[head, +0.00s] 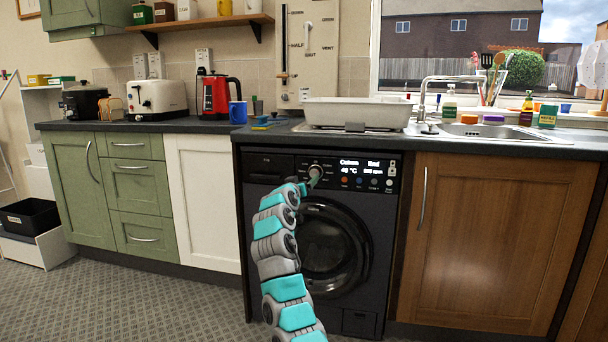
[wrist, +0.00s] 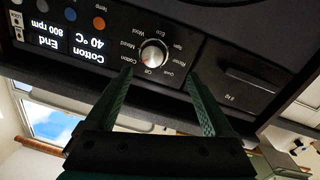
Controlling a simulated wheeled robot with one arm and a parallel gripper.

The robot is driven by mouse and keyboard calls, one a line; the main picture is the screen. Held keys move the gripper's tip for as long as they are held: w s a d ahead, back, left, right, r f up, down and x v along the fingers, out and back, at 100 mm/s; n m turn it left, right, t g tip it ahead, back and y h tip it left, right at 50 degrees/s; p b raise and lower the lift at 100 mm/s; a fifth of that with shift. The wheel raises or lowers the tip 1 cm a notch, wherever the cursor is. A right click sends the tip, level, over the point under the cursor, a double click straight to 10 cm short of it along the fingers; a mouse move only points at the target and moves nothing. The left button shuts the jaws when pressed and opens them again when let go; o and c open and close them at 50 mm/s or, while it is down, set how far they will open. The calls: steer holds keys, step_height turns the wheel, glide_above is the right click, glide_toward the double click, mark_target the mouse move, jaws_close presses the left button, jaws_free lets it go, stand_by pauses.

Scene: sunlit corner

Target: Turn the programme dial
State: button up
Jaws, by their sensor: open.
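The programme dial (wrist: 153,53) is a round silver knob on the black panel of the washing machine (head: 376,230). In the wrist view, which is upside down, it is ringed by labels such as Cotton, Mixed, Wool and Off. The fingertips look just short of the knob. The display (wrist: 84,46) reads Cotton, 40 °C, End, 800 rpm.
The detergent drawer (wrist: 250,80) sits beside the dial. Several buttons (wrist: 98,22) sit below the display. The worktop (head: 270,133) overhangs the panel and bears a white basin (head: 357,113). The round door (head: 340,240) is below, partly behind my arm.

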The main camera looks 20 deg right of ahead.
mark_target(314, 174)
steer(key=shift+m, duration=0.3)
steer(key=w+d+p, duration=0.1)
steer(key=p, duration=0.1)
steer(key=w+d+p, duration=0.1)
steer(key=d+p, duration=0.1)
steer(key=shift+w+d+r, duration=0.1)
steer(key=shift+w+d, duration=0.15)
steer(key=shift+w, duration=0.1)
steer(key=shift+w+d, duration=0.5)
steer(key=shift+w, duration=0.25)
steer(key=shift+w+d+p, duration=0.45)
steer(key=shift+w+d, duration=0.05)
steer(key=c, duration=1.4)
